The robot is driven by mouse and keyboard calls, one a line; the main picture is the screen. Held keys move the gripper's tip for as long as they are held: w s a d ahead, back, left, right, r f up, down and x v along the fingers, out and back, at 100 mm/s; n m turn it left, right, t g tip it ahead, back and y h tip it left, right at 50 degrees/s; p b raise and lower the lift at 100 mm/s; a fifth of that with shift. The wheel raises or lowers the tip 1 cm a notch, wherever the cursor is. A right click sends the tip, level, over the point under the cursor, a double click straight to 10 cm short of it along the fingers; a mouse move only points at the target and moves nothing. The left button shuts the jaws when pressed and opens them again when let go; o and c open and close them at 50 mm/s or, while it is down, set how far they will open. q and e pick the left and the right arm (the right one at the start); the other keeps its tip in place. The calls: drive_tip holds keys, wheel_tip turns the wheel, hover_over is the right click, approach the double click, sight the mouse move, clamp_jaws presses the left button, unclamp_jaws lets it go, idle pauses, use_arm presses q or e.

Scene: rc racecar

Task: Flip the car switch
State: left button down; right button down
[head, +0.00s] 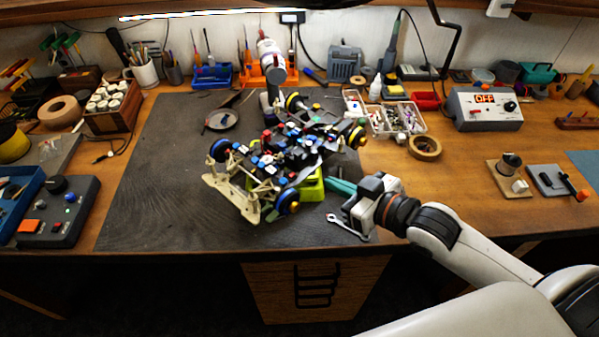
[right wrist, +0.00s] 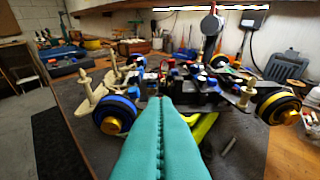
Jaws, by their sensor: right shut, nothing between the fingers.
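The RC car (head: 275,155) sits raised on a yellow-green stand (head: 312,186) on the dark mat, with blue-and-gold wheels, cream end parts and a crowded black chassis. My right gripper (head: 340,187) is just right of the car, its teal fingers pointing at the chassis side. In the right wrist view the fingers (right wrist: 160,130) are pressed together and empty, with the car (right wrist: 190,85) ahead of them. I cannot make out the switch among the small coloured parts. I do not see my left gripper.
A wrench (head: 347,228) lies on the mat below my right gripper. A power supply reading OFF (head: 485,108) stands at the back right. A parts tray (head: 398,118) and tape roll (head: 424,147) lie right of the car. The mat's left part is mostly clear.

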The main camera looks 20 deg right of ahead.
drive_tip(key=shift+w+r+y, duration=0.25)
drive_tip(key=shift+r+y, duration=0.15)
drive_tip(key=shift+r, duration=0.4)
drive_tip(key=shift+a, duration=0.1)
drive_tip(key=p, duration=0.3)
hover_over(290, 173)
drive_tip(key=s+d, duration=0.1)
drive_tip(key=s, duration=0.1)
wheel_tip(290, 173, down, 2)
drive_tip(key=shift+s+f, duration=0.15)
drive_tip(key=shift+f, duration=0.1)
wheel_tip(290, 173, down, 3)
drive_tip(key=shift+s+d+r, duration=0.1)
drive_tip(key=shift+s+d, duration=0.05)
drive_tip(key=shift+s+f, duration=0.15)
drive_tip(key=shift+f, duration=0.45)
